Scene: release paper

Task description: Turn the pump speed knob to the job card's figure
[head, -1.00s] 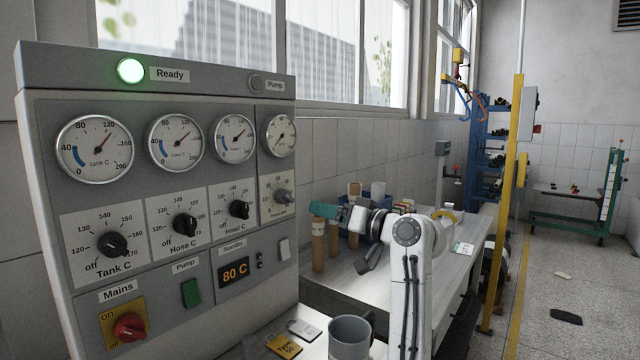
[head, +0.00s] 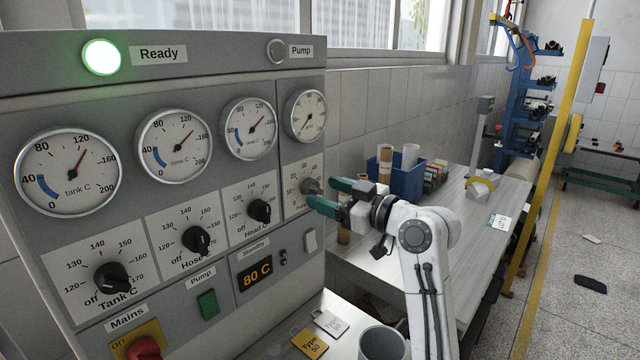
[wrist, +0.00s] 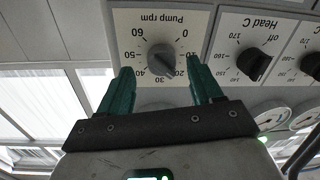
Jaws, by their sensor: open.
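The pump speed knob (head: 311,186) is the grey knob on the "Pump rpm" plate at the panel's right edge. In the wrist view, which shows the plate upside down, the grey knob (wrist: 161,60) sits on a 0 to 60 scale; I cannot tell its exact setting. My gripper (head: 322,194) is open, its two green fingers pointing at the panel. In the wrist view my gripper (wrist: 159,68) has one finger on each side of the knob, with gaps showing. A card with a green part (head: 498,221) lies on the bench; its print is too small to read.
The Head C knob (head: 260,211) is just left of the pump plate. A grey mug (head: 382,343), a yellow Type 50 tag (head: 310,343) and a white tag (head: 330,322) lie below. A blue bin (head: 405,182) stands on the bench behind my gripper.

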